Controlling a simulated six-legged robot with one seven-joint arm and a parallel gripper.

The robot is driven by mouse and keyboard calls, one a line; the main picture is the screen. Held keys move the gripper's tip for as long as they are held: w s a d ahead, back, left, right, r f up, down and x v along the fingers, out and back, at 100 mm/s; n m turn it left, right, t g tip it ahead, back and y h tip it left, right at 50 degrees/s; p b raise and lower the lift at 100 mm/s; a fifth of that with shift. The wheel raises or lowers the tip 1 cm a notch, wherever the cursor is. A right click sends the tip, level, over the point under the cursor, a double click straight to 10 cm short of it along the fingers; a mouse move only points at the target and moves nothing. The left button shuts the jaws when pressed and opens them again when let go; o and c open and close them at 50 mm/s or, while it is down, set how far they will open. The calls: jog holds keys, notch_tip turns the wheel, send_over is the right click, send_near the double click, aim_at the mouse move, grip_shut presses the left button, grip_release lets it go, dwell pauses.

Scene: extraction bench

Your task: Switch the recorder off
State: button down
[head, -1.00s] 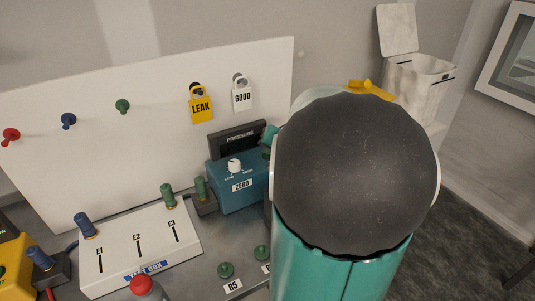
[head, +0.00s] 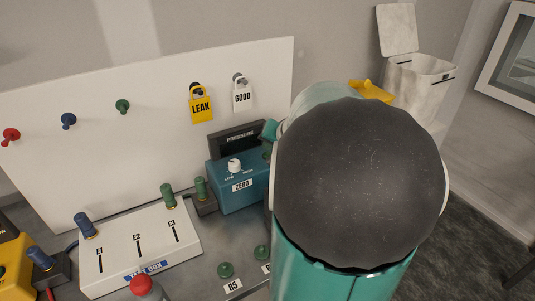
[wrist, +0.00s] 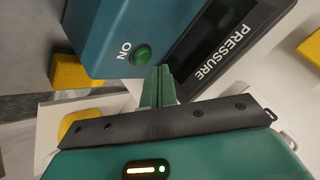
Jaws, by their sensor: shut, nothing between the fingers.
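The recorder is a blue box (head: 238,190) with a dark PRESSURE display (head: 236,139), a white knob (head: 234,165) and a ZERO label on its front. In the wrist view its blue side (wrist: 125,30) carries a round green button (wrist: 141,54) beside the word ON. My gripper (wrist: 160,70) is shut and empty, its fingertips close beside the green button. I cannot tell whether they touch it.
A white board (head: 150,110) behind holds coloured pegs and two tags, LEAK (head: 201,108) and GOOD (head: 242,99). Yellow blocks (wrist: 78,72) lie near the gripper in the wrist view.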

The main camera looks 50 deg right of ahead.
jog(key=shift+r, duration=2.5)
jog(key=s+a+r+n+g+y, duration=0.1)
jog(key=a+n, duration=0.2)
jog(key=a, duration=0.9)
jog(key=s+a+n+g+y, duration=0.1)
jog(key=a+n+y, duration=0.15)
jog(key=a, duration=0.85)
jog(key=s+a+f+n+g+h, duration=0.1)
jog(key=s+a+f+n, duration=0.1)
jog(key=s+a+n, duration=0.4)
jog(key=s+a, duration=0.3)
jog(key=a, duration=0.2)
jog(key=shift+s+a+f, duration=0.15)
jog(key=shift+a+f, duration=0.05)
jog(key=shift+h, duration=0.25)
